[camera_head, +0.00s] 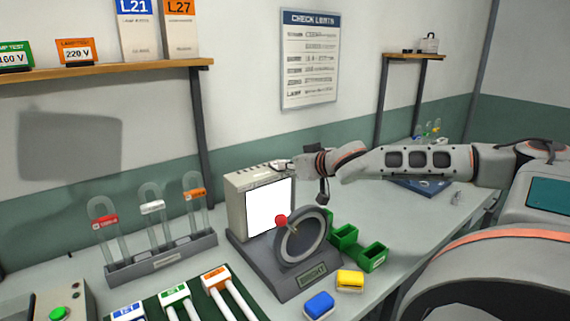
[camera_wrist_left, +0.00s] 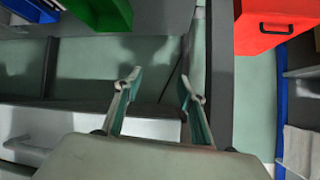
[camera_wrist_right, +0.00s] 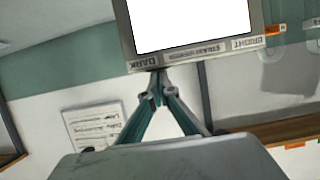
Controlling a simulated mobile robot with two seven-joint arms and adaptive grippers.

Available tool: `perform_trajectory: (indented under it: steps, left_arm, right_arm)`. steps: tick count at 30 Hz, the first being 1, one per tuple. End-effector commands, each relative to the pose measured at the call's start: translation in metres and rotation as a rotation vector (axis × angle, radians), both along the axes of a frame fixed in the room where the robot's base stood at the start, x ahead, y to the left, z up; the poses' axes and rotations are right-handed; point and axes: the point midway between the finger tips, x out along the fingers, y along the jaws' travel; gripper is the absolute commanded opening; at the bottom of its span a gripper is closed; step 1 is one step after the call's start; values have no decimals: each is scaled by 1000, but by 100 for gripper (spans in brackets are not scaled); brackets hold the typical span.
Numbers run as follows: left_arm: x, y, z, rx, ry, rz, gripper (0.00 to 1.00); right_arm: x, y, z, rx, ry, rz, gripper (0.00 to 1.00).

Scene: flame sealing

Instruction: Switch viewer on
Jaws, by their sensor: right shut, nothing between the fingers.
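The viewer (camera_head: 233,208) is a beige box with a bright white screen (camera_head: 268,207). It stands on a dark base, with a round dial (camera_head: 318,243) and red knob (camera_head: 281,220) in front. My right gripper (camera_head: 287,166) is shut and empty at the viewer's top right edge. In the right wrist view the viewer (camera_wrist_right: 128,50) is upside down, with DARK and BRIGHT labels, and my fingertips (camera_wrist_right: 155,82) are close to the DARK end. Contact cannot be told. My left gripper (camera_wrist_left: 160,85) is open and empty, away from the viewer.
A rack (camera_head: 165,258) with several tubes stands left of the viewer. Green bins (camera_head: 374,256), a yellow block (camera_head: 350,281) and a blue block (camera_head: 319,305) lie to the right and front. A shelf (camera_head: 100,71) hangs above. A red box (camera_wrist_left: 262,38) shows beside my left gripper.

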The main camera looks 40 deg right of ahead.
Motion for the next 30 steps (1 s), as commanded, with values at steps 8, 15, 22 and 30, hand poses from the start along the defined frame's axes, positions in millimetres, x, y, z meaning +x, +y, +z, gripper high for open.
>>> perform_trajectory:
  steps: [8,15,22,30]
  left_arm:
    - [2,0,12,-2,-8,0,40]
    - [3,-1,17,-3,-12,0,40]
    - [3,-1,16,-2,-10,0,40]
    - [-1,4,24,7,9,7,40]
  right_arm:
    - [0,0,10,1,3,0,0]
    - [0,0,15,1,3,0,0]
    - [0,0,15,1,2,0,0]
    - [2,-8,30,2,2,-2,0]
